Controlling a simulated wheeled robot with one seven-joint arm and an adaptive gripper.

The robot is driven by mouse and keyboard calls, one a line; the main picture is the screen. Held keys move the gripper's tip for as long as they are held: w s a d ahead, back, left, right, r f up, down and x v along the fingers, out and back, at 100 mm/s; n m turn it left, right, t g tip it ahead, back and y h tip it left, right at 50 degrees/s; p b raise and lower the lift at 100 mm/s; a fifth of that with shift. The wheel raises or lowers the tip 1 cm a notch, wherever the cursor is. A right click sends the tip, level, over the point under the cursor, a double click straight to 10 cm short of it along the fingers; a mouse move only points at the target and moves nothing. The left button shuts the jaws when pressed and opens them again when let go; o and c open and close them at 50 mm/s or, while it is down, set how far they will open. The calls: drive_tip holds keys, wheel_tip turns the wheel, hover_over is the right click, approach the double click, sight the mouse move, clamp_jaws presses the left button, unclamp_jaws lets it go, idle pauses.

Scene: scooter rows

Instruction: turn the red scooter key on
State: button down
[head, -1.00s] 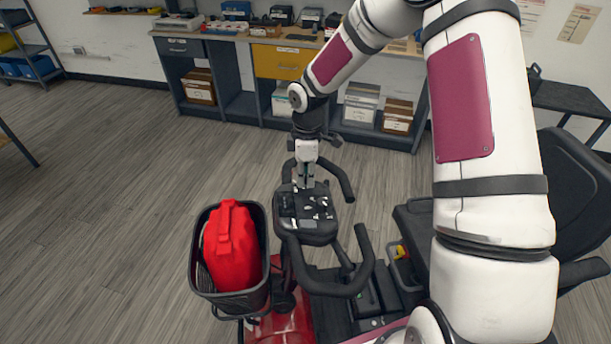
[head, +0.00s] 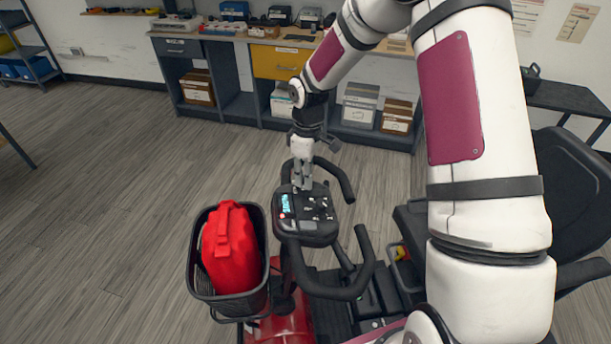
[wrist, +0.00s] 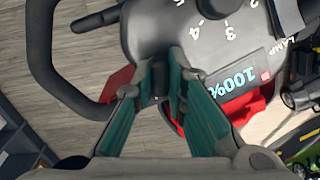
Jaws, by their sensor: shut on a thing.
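The red scooter (head: 278,325) stands in front of me with its black console (head: 318,232) between the handlebars. My gripper (head: 303,186) points down at the far edge of the console. In the wrist view its teal-lined fingers (wrist: 162,92) are nearly together, shut on the key, which is mostly hidden between the tips. The console display (head: 285,202) is lit; in the wrist view the lit display (wrist: 236,80) reads 100%, near a numbered dial and the word LAMP. The key's exact angle cannot be told.
A black basket (head: 262,300) holding a red bag (head: 230,250) hangs at the scooter's front left. Curved black handlebars (head: 365,262) flank the console. The black seat (head: 575,185) is at the right. A workbench (head: 225,95) stands behind, with clear floor at the left.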

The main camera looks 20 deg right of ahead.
drive_tip(key=c, duration=1.6)
unclamp_jaws()
wheel_tip(320, 180, up, 12)
drive_tip(key=shift+w+d, duration=0.35)
drive_tip(key=shift+w, duration=0.05)
